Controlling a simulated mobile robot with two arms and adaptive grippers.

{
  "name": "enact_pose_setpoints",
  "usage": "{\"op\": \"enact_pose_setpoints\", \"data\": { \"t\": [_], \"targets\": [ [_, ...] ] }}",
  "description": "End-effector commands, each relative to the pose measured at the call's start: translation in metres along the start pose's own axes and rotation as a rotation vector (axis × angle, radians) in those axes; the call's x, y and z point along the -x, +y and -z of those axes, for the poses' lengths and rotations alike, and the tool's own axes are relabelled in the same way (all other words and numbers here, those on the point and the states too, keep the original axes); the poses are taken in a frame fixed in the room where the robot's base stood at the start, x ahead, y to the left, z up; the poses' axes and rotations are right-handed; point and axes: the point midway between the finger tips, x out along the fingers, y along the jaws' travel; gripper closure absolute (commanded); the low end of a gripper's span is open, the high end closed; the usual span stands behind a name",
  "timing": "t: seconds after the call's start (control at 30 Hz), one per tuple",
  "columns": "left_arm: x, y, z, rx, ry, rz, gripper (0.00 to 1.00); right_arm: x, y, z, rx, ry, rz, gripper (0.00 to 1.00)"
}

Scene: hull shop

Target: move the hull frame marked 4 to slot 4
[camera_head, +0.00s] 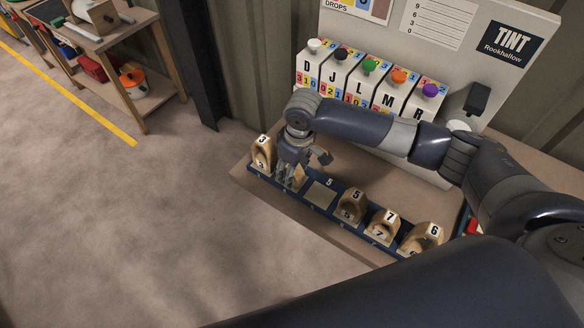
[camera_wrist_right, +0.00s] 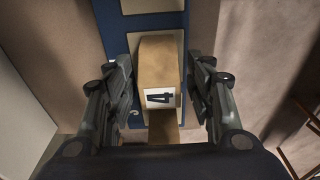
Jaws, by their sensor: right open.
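The hull frame marked 4 (camera_wrist_right: 159,75) is a tan wooden piece with a black 4 on a white plate. In the wrist view it stands on the blue rack (camera_wrist_right: 117,20), between the fingers of my right gripper (camera_wrist_right: 160,100). Those fingers are open, with a gap on each side. In the head view my right gripper (camera_head: 290,178) is down over the rack (camera_head: 310,208), between the frame marked 3 (camera_head: 262,153) and an empty place with a tan pad (camera_head: 319,194) and a 5 behind it. There the gripper mostly hides frame 4. My left gripper is out of view.
Further right along the rack stand a frame that seems marked 5 (camera_head: 350,208), frame 7 (camera_head: 383,228) and frame 6 (camera_head: 424,238). Behind is a tint dispenser (camera_head: 366,85) with coloured knobs. A wooden bench (camera_head: 128,95) stands at upper left. The floor left of the rack is clear.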

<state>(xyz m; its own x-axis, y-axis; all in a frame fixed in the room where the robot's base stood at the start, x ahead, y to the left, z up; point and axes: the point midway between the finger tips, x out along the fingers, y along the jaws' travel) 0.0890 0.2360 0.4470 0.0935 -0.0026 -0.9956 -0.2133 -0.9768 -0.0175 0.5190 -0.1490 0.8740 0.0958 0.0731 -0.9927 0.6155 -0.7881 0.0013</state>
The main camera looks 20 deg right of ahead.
Motion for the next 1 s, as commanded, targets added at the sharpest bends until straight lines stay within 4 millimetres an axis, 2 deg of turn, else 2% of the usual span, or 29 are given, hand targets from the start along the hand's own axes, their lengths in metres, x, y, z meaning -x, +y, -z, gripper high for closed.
{"op": "enact_pose_setpoints", "data": {
  "t": [0.17,0.5,0.63,0.8,1.0],
  "targets": [
    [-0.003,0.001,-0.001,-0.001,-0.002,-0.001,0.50,0.013,0.001,0.002,0.001,0.004,-0.001,0.50],
    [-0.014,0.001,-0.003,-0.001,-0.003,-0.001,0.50,0.083,0.000,0.002,0.002,0.005,-0.001,0.50],
    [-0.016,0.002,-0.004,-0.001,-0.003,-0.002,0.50,0.104,0.000,0.001,0.000,0.003,-0.001,0.50],
    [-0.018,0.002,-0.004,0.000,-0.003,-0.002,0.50,0.120,0.001,0.001,0.000,0.002,0.000,0.50],
    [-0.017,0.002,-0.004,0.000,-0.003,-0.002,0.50,0.123,0.000,0.000,-0.001,0.000,0.000,0.50]
  ]
}}
